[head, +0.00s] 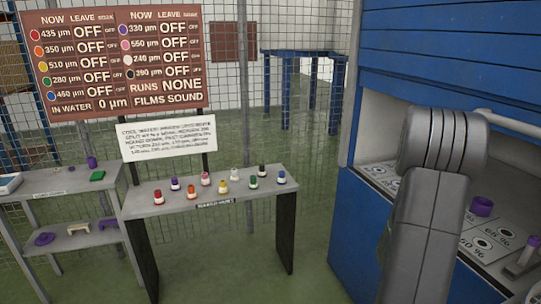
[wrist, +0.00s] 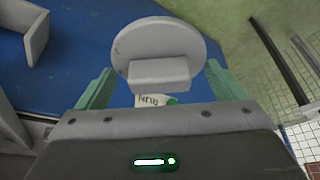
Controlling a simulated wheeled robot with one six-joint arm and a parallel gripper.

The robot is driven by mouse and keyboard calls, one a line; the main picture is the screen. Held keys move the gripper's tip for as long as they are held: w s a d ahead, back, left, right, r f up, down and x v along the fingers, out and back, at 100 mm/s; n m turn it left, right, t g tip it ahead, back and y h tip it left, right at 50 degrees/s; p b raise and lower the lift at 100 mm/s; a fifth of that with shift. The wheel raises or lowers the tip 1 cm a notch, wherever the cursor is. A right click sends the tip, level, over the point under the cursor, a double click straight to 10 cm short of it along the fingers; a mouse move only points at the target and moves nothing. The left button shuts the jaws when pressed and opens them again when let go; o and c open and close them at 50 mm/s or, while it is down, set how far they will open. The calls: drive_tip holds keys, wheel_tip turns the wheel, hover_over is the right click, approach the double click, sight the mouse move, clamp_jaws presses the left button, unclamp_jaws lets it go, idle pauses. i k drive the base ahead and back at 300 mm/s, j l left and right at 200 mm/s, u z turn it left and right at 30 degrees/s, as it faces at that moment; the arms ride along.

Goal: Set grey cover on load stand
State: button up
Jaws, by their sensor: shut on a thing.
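The grey cover (wrist: 145,40), a round disc with a block-shaped grip, is in the wrist view. My gripper (wrist: 160,73) has its green fingers on either side of that grip and is shut on it. The disc is just beyond the fingertips, over a blue surface. In the head view my arm fills the right side, and the cover cannot be made out there. I cannot tell which thing is the load stand; the small labels on the furniture are too blurred to read surely.
A blue booth (head: 440,55) stands at right, with a marked panel (head: 488,243) and a purple cup (head: 481,207) inside. A grey table (head: 150,203) holds several coloured bottles. A grey shelf (head: 60,186) stands at left. A grey bracket (wrist: 37,38) shows in the wrist view.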

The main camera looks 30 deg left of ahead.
sight(66, 180)
drive_tip(key=j+u, duration=0.15)
drive_tip(key=u, duration=0.35)
drive_tip(key=j+u, duration=0.15)
drive_tip(key=u, duration=0.3)
drive_tip(key=j+u, duration=0.15)
drive_tip(key=u, duration=0.35)
drive_tip(key=i+j+u, duration=0.4)
drive_tip(key=j, duration=0.15)
drive_tip(key=i+j+u, duration=0.65)
drive_tip(key=i+u, duration=0.2)
drive_tip(key=i, duration=0.15)
